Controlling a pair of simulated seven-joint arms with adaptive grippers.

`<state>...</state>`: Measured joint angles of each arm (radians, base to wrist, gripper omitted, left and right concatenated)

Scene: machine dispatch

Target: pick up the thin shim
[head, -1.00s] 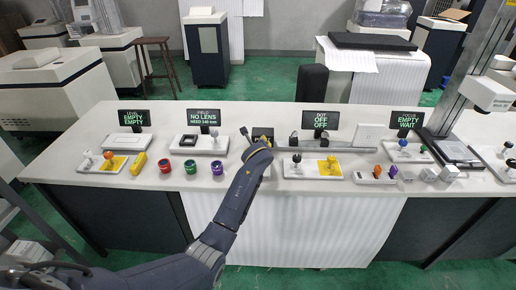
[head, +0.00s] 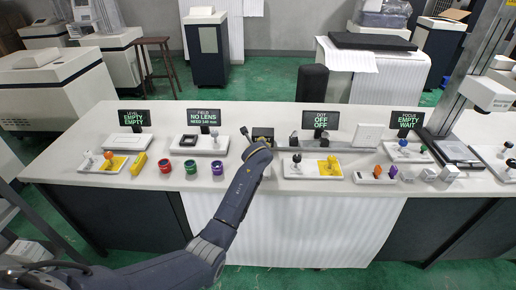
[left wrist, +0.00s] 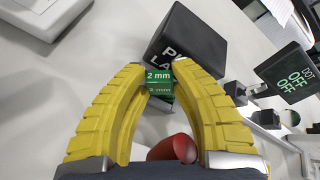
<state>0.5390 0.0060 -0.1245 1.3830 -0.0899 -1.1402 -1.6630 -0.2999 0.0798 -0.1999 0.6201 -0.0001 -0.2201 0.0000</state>
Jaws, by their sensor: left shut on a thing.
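My left gripper (left wrist: 159,82) has its two yellow fingers closed in around a green piece marked "2 mm" (left wrist: 158,74), the shim. A second "2 mm" marking shows just below the first, and I cannot tell whether it is a separate piece. In the head view my left gripper (head: 257,143) is over the middle of the bench, mostly covered by its own wrist, and the shim cannot be made out. My right gripper is not in view.
A black lettered block (left wrist: 188,40) stands just beyond the fingertips. A red rounded object (left wrist: 174,149) shows between the finger bases. Red, green and purple cups (head: 191,167) stand left of my arm. A white tray (head: 297,171) lies right of it.

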